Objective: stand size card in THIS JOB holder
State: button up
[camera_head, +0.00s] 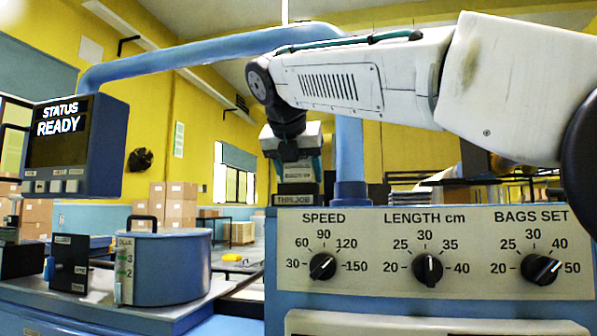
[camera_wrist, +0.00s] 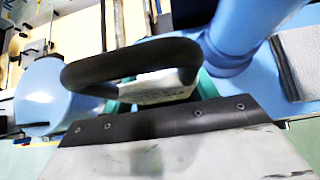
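The THIS JOB holder (camera_head: 295,200) is a small dark block with a pale label, on top of the blue machine housing beside a blue post. My gripper (camera_head: 294,160) points down directly above it, very close. Teal and pale parts show around the fingertips in the head view. In the wrist view a pale, narrow piece (camera_wrist: 155,90) with teal edges lies beyond my gripper's dark edge, partly behind a black loop. I cannot make out the size card clearly, nor whether this pale piece is the card. The finger gap is hidden, and any contact with the holder is unclear.
The control panel (camera_head: 430,240) with three black knobs stands below and right of the holder. The blue post (camera_head: 350,165) rises close by. A status screen (camera_head: 65,140) reads READY at left. A blue lidded pot (camera_head: 170,268) stands on the lower bench.

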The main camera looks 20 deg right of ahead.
jog(key=o, duration=0.4)
jog(key=shift+v, duration=3.9)
